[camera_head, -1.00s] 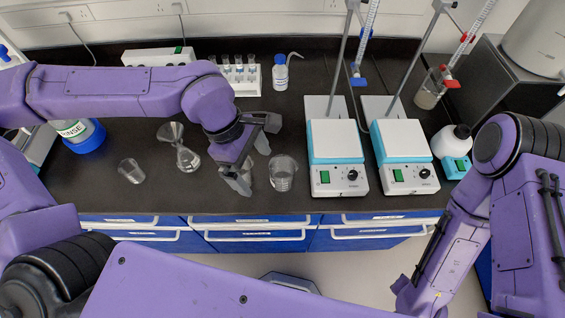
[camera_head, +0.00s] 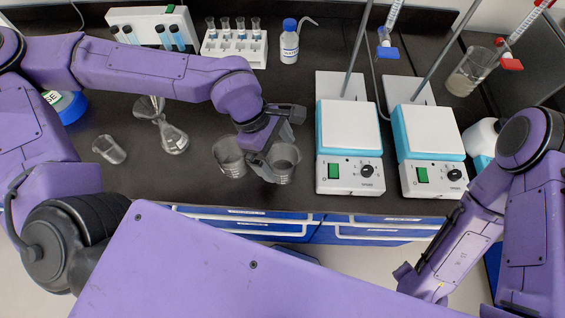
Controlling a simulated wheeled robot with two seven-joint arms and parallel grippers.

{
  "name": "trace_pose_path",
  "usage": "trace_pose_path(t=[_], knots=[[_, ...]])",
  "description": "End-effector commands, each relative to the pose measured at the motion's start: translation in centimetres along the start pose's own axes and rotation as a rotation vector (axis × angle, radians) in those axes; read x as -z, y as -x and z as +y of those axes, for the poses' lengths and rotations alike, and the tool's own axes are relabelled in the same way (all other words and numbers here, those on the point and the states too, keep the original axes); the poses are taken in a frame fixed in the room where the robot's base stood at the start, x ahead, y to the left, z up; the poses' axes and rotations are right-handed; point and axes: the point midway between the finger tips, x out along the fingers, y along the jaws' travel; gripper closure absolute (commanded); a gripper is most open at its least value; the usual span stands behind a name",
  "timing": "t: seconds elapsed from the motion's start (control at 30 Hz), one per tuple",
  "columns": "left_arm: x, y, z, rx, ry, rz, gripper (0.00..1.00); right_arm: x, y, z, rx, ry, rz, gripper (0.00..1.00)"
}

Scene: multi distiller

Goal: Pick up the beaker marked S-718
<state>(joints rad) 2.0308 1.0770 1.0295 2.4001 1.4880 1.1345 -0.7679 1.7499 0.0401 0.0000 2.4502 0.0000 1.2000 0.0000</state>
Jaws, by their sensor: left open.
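Two clear glass beakers stand near the front of the black bench. The left beaker (camera_head: 229,158) is just left of my left gripper, and the right beaker (camera_head: 288,168) is just right of and partly behind its fingers. My left gripper (camera_head: 266,168) is open and points down at the right beaker's left side. I cannot tell whether it touches the glass. A smaller beaker (camera_head: 109,150) is farther left. Another beaker (camera_head: 466,78) with cloudy liquid stands under a burette at the back right. The marking S-718 cannot be read on any of them.
A flask with a funnel (camera_head: 172,138) stands left of the gripper. Two hotplates (camera_head: 345,172) (camera_head: 432,176) with stands are close on the right. A tube rack (camera_head: 233,52) and wash bottle (camera_head: 289,45) are behind. The bench's front edge is close, above blue drawers.

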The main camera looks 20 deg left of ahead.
Motion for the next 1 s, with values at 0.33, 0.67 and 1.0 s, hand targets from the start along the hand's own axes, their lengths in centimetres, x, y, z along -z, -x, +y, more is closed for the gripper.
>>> trace_pose_path(t=[0.33,0.67,1.0], knots=[[-0.1,-4.1,-0.1,0.002,-0.004,0.001,0.0,0.1,0.3,0.0,0.0,0.0,0.0,0.57],[-0.1,-4.1,0.0,0.002,-0.005,0.001,0.57,0.1,0.3,0.0,0.0,0.0,0.0,0.57],[-0.3,-3.6,0.0,0.0,-0.006,0.0,0.57,0.1,0.1,0.0,0.0,0.0,0.0,0.57]])
